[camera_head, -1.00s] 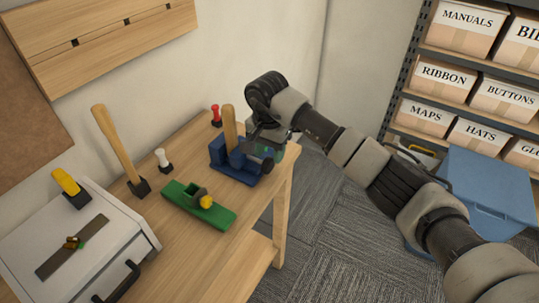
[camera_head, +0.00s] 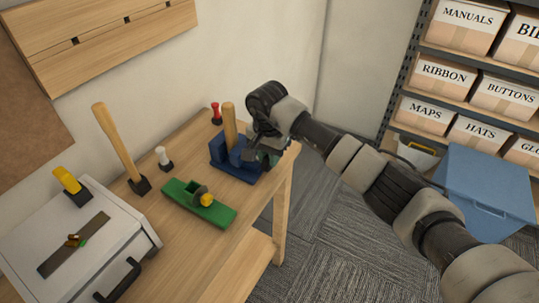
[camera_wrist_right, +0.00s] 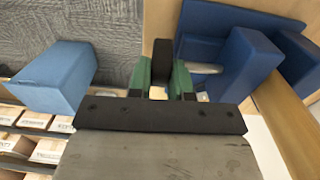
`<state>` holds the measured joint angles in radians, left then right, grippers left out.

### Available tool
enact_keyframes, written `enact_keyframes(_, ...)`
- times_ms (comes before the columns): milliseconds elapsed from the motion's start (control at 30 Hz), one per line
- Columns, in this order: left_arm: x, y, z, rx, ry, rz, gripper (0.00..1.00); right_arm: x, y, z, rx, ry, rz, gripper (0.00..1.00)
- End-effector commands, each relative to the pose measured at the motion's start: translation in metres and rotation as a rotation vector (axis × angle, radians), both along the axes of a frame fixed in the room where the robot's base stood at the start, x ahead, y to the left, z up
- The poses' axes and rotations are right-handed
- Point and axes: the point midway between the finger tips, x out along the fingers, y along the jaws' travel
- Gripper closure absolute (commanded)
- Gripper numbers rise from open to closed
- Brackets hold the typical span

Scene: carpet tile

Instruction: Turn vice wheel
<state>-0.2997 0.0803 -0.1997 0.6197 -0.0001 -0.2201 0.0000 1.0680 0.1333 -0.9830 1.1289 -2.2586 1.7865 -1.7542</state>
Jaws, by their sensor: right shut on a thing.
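The blue vice (camera_head: 238,174) stands near the right end of the wooden workbench, with a wooden handle (camera_head: 229,124) upright at its jaws. In the right wrist view the vice's blue body (camera_wrist_right: 245,68) is at the upper right. The dark vice wheel (camera_wrist_right: 162,62) sits at the vice's outer end. My right gripper (camera_wrist_right: 163,80) is shut on the wheel, with a green finger on either side of it. In the head view my right gripper (camera_head: 266,152) covers most of the wheel. My left gripper is not in view.
A green plane (camera_head: 198,204) lies in front of the vice. A red-handled tool (camera_head: 216,114), a white-handled tool (camera_head: 164,159) and a mallet (camera_head: 116,145) stand behind. A white drawer box (camera_head: 90,255) is at left. A blue bin (camera_head: 485,190) and shelves stand right.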

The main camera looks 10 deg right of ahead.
Motion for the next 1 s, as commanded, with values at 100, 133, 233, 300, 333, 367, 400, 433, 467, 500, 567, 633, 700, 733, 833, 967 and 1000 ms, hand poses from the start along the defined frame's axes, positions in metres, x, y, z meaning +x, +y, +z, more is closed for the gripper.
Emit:
enact_keyframes(100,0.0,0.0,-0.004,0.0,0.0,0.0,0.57,0.0,0.0,0.0,-0.015,-0.02,0.004,1.0)
enact_keyframes(133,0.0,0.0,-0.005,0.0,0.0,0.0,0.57,0.0,0.0,-0.001,-0.02,-0.027,0.004,1.0)
enact_keyframes(233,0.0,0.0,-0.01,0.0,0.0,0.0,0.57,-0.001,0.0,-0.001,-0.048,-0.064,0.004,1.0)
enact_keyframes(300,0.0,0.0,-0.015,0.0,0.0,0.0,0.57,-0.002,0.001,-0.002,-0.073,-0.097,0.006,1.0)
enact_keyframes(333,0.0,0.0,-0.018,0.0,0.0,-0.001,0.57,-0.002,0.001,-0.001,-0.084,-0.114,0.005,1.0)
enact_keyframes(367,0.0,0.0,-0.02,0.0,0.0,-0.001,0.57,-0.002,0.001,-0.001,-0.097,-0.132,0.006,1.0)
enact_keyframes(400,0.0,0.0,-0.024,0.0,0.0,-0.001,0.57,-0.003,0.001,-0.002,-0.115,-0.156,0.006,1.0)
enact_keyframes(433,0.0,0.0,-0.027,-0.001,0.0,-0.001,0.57,-0.003,0.002,-0.002,-0.128,-0.175,0.005,1.0)
enact_keyframes(467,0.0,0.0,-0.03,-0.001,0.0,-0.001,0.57,-0.003,0.002,-0.002,-0.141,-0.194,0.006,1.0)
enact_keyframes(500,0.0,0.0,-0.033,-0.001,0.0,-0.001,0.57,-0.004,0.003,-0.002,-0.16,-0.22,0.006,1.0)
enact_keyframes(567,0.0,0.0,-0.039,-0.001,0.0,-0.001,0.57,-0.005,0.003,-0.002,-0.188,-0.257,0.005,1.0)
enact_keyframes(633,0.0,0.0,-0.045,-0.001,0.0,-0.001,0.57,-0.006,0.004,-0.002,-0.218,-0.298,0.006,1.0)
enact_keyframes(700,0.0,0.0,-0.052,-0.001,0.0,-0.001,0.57,-0.007,0.004,-0.002,-0.246,-0.337,0.005,1.0)
enact_keyframes(733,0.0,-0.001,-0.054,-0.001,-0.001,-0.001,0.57,-0.007,0.005,-0.002,-0.258,-0.353,0.004,1.0)
enact_keyframes(833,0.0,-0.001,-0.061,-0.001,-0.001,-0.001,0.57,-0.008,0.005,-0.002,-0.292,-0.401,0.003,1.0)
enact_keyframes(967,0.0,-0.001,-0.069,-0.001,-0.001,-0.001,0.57,-0.009,0.006,-0.001,-0.327,-0.448,0.004,1.0)
enact_keyframes(1000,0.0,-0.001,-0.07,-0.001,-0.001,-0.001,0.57,-0.009,0.006,-0.001,-0.336,-0.459,0.003,1.0)
